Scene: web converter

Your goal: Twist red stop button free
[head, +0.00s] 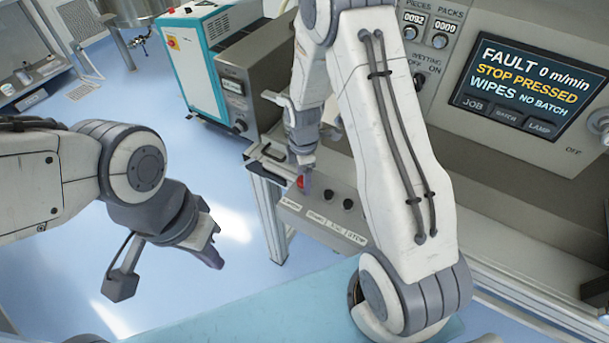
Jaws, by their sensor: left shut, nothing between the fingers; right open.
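The red stop button (301,182) sits at the left end of a grey control box (337,217) with black buttons and labels along it. My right gripper (303,178) reaches down to the red button from above. Its fingers partly hide the button, and I cannot tell whether they touch it. The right gripper is open. My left gripper (214,258) is shut and empty, over the blue floor at the left, well away from the box. A display (525,83) reads "FAULT 0 m/min", "STOP PRESSED", "WIPES NO BATCH".
A machine panel with knobs and counters (432,30) stands at the upper right. My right arm covers part of it and the control box. A teal and white cabinet (192,60) stands at the back. A pale blue surface (260,310) lies in front. Open floor is at the left.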

